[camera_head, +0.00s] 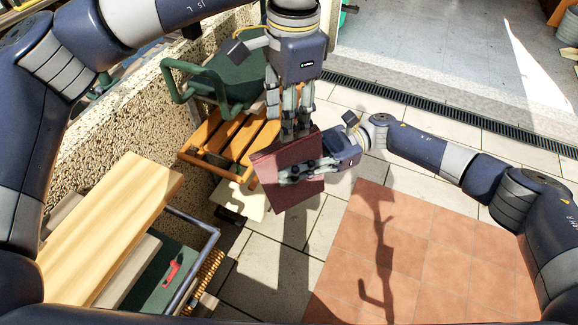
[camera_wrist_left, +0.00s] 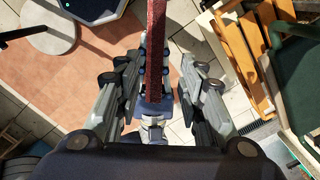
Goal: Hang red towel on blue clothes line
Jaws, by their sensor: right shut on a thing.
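The red towel (camera_head: 289,154) is a dark red, flat, folded piece held in the air in front of the wooden chair in the head view. My right gripper (camera_head: 289,176) comes in from the right and is shut on it. My left gripper (camera_head: 296,132) points down from above at the towel's upper edge. In the left wrist view the towel (camera_wrist_left: 155,45) is a thin edge-on strip between the spread fingers of my left gripper (camera_wrist_left: 160,82), with a gap on the right side. I cannot make out the blue clothes line in either view.
A slatted wooden chair (camera_head: 228,140) and a green chair (camera_head: 222,80) stand behind the towel beside a speckled wall (camera_head: 95,140). A wooden plank top (camera_head: 105,230) and a red-handled tool (camera_head: 172,272) are at the lower left. The tiled floor (camera_head: 400,240) at the right is clear.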

